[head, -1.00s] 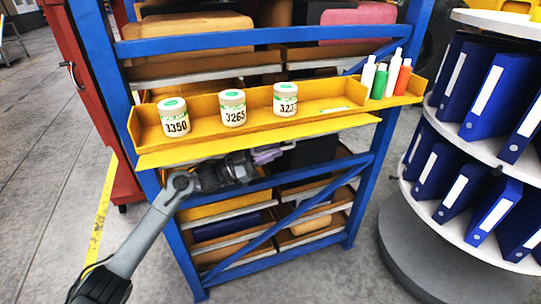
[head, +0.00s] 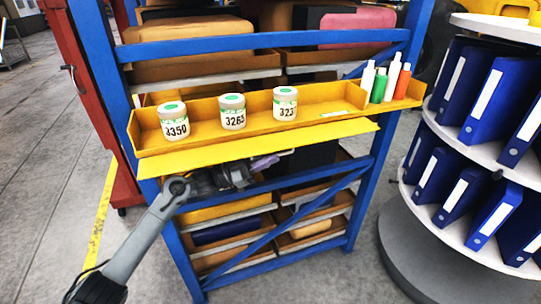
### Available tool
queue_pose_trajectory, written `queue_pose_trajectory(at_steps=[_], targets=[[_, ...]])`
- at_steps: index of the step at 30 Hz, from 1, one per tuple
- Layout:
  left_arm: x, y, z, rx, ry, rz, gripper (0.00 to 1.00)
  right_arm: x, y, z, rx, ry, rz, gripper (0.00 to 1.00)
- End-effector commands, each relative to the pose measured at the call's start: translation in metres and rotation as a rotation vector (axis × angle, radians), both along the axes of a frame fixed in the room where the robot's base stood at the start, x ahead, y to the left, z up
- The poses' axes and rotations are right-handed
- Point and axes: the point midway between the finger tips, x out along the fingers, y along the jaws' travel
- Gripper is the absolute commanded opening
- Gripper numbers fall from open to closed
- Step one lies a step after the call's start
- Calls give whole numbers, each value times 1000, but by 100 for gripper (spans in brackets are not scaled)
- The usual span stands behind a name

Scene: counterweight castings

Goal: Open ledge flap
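The ledge flap (head: 258,148) is a long yellow panel along the front lower edge of the yellow ledge (head: 205,116). It slopes outward toward me and is swung partly up. My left gripper (head: 262,163) is beneath the flap, near its middle, close to its underside. Its fingers are partly hidden, and I cannot tell whether they touch the flap or whether they are open or shut. My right gripper is out of view. Three labelled jars, 3350 (head: 174,122), 3265 (head: 232,113) and 323 (head: 285,104), stand upright on the ledge.
White, green and orange bottles (head: 378,86) stand in the ledge's right compartment. The blue rack frame (head: 200,47) surrounds bins above and below the ledge. A round shelf with blue binders (head: 487,85) stands to the right.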

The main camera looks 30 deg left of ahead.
Motion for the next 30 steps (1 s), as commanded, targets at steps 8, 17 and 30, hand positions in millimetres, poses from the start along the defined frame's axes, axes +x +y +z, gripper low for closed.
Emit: queue_pose_trajectory(at_steps=[8, 17, 30], targets=[[-27, 36, -18, 2, 4, 2, 21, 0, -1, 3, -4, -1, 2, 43], [-49, 66, -32, 1, 4, 2, 21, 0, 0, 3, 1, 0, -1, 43], [-55, 72, -35, 1, 3, 0, 21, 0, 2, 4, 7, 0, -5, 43]])
